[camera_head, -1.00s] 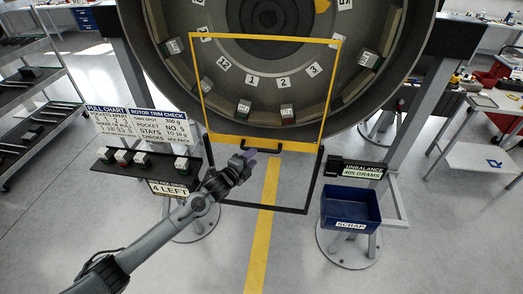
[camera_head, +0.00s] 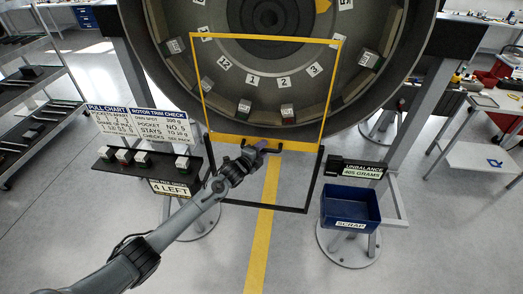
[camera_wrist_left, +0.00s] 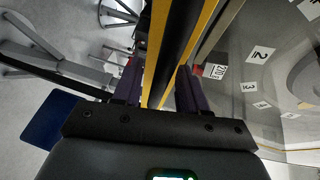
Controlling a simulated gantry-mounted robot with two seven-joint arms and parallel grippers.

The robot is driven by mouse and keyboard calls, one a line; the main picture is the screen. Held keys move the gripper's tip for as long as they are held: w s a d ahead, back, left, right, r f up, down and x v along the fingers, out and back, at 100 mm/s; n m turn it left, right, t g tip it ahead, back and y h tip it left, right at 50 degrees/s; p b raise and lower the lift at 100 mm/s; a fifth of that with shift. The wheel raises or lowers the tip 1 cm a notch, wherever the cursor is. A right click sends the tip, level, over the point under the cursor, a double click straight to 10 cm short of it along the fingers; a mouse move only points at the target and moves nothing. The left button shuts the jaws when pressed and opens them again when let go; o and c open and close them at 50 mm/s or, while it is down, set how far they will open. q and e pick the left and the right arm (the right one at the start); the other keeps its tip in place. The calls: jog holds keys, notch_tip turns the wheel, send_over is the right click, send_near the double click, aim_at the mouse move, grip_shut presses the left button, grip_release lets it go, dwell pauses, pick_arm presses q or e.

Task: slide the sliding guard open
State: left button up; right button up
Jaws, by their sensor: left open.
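The sliding guard (camera_head: 225,137) is a yellow frame with a clear panel, standing in front of the lower part of the round turbofan rotor in the head view. A black handle (camera_head: 282,147) is fixed on its yellow bottom bar. My left gripper (camera_head: 262,146) is at the handle, its hand hiding the handle's left part. In the left wrist view, the two purple fingers (camera_wrist_left: 160,78) are open. A black bar (camera_wrist_left: 182,35) and the guard's yellow edge (camera_wrist_left: 156,45) show between and beyond them; contact cannot be told. My right gripper is out of view.
A blue scrap bin (camera_head: 350,207) stands at the right below an unbalance display (camera_head: 358,168). A dark shelf with several small weights (camera_head: 140,160) and chart signs (camera_head: 107,120) is at the left. Black lower rails (camera_head: 285,208) frame the open floor under the guard.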

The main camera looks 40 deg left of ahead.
pick_arm(q)
grip_shut()
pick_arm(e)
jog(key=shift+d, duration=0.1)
